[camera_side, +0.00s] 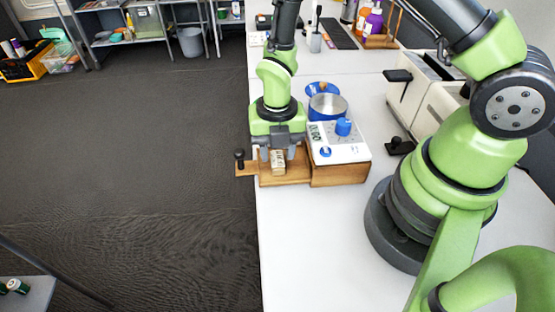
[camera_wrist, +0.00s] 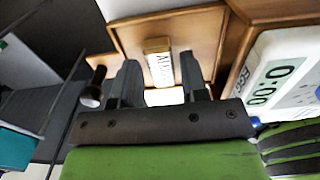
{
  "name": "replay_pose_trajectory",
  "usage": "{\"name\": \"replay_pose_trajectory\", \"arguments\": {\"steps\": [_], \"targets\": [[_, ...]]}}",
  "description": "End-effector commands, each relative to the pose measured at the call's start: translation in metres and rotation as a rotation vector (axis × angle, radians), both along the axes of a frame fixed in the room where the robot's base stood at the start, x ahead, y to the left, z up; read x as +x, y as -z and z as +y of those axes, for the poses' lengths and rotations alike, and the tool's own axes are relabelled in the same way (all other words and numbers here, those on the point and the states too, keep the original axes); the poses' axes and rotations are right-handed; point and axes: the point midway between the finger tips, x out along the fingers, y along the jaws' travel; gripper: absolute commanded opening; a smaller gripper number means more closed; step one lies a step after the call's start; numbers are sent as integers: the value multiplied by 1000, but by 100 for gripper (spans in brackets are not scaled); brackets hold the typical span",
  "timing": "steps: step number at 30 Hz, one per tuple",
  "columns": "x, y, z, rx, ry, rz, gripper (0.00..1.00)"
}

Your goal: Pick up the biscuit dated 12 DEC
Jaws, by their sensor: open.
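One small tan block with a white printed label, likely the biscuit (camera_side: 278,162), lies in a shallow wooden tray (camera_side: 297,180). It also shows in the wrist view (camera_wrist: 160,66); the lettering is too small and blurred to read a date. My gripper (camera_side: 279,154) points down over the tray with its jaws open. In the wrist view, its two fingers (camera_wrist: 159,72) stand on either side of the block, with gaps showing. I cannot tell how far down the fingertips reach.
A white toaster-like appliance (camera_side: 425,95) is farther right. The tray's dark-knobbed handle (camera_side: 240,160) overhangs the counter's left edge.

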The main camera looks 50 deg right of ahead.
Motion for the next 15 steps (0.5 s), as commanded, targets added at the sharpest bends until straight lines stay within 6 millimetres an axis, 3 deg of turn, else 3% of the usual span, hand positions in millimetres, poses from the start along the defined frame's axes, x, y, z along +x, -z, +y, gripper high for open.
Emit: {"name": "replay_pose_trajectory", "arguments": {"steps": [3,10,15], "targets": [[0,10,0,0,-1,1,40],[0,11,0,0,0,0,40],[0,10,0,0,0,0,4]]}}
